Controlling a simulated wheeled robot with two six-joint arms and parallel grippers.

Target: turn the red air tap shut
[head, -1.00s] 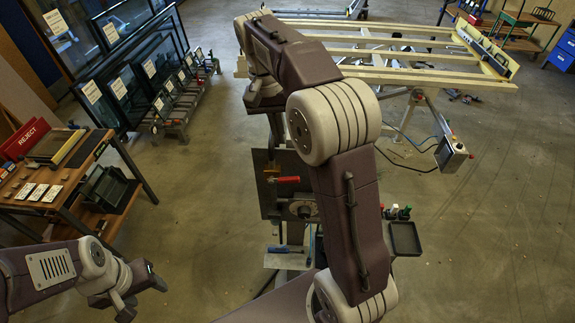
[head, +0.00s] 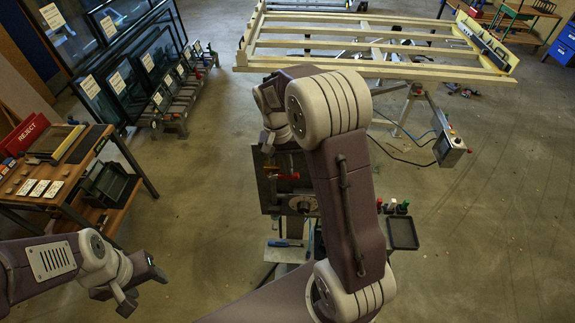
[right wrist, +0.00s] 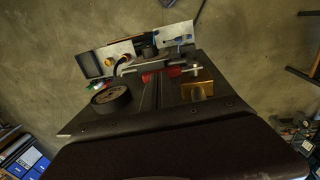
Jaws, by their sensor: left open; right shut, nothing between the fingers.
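The red handle (right wrist: 160,75) also shows in the right wrist view, beside a silver rod and a brass-coloured piece (right wrist: 197,90). My right gripper (head: 268,143) is shut and empty, above and left of the handle in the head view; I cannot tell whether it touches anything. My left gripper (head: 138,297) is open and empty, low at the left, far from the panel.
A round black part (right wrist: 111,99) sits beside the red handle. A small black tray (head: 403,233) and several coloured knobs stand right of the panel. A wooden bench (head: 120,190) is at the left, a pale frame table (head: 400,72) behind.

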